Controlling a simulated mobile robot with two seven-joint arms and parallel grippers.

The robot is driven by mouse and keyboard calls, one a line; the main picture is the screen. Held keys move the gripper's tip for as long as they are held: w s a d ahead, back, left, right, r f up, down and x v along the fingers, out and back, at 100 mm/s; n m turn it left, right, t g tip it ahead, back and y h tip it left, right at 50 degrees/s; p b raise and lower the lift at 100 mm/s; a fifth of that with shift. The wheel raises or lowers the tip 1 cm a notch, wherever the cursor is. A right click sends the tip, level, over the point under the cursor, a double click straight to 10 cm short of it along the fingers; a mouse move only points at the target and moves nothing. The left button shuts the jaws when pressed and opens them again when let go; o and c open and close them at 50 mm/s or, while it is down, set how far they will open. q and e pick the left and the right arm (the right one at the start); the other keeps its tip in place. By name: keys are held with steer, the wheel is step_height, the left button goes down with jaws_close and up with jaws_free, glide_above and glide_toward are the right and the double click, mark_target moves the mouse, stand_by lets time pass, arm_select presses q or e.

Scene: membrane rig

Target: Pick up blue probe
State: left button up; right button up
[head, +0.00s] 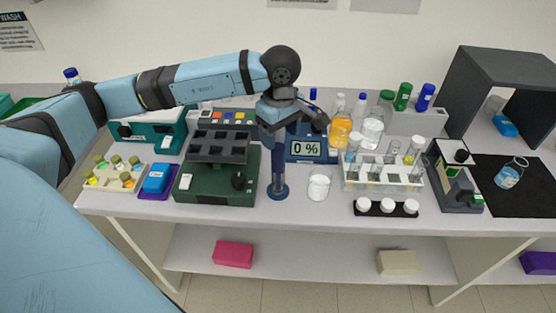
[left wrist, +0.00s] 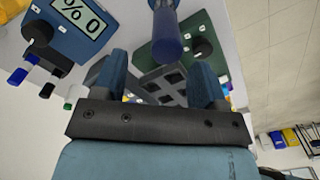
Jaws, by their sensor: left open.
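A dark blue upright rod on a round blue base, which looks like the blue probe (head: 279,168), stands near the front edge of the bench. It also shows in the left wrist view (left wrist: 167,34), beyond the fingertips at the top. My left gripper (head: 293,115) is over the rod's upper end in the head view and covers its top. In the left wrist view my left gripper (left wrist: 160,72) has its two fingers apart with nothing between them. The rod is not between the fingers. My right gripper is not in view.
A dark green device (head: 216,193) with a grey block stands left of the rod. A blue meter reading 0 % (head: 306,146) is behind right, and a beaker (head: 319,185) is close on the right. A tube rack (head: 384,180) stands further right.

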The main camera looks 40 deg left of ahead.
mark_target(279, 147)
arm_select(q)
steer(key=f, duration=0.1)
steer(key=f+p, duration=0.1)
steer(key=f, duration=0.1)
steer(key=s+f, duration=0.1)
steer(key=f, duration=0.1)
steer(key=shift+d+f, duration=0.15)
steer(key=shift+f, duration=0.1)
steer(key=shift+w+f+p, duration=0.1)
steer(key=shift+f+p, duration=0.2)
steer(key=shift+f, duration=0.1)
steer(key=shift+c, duration=0.5)
steer(key=c, duration=0.8)
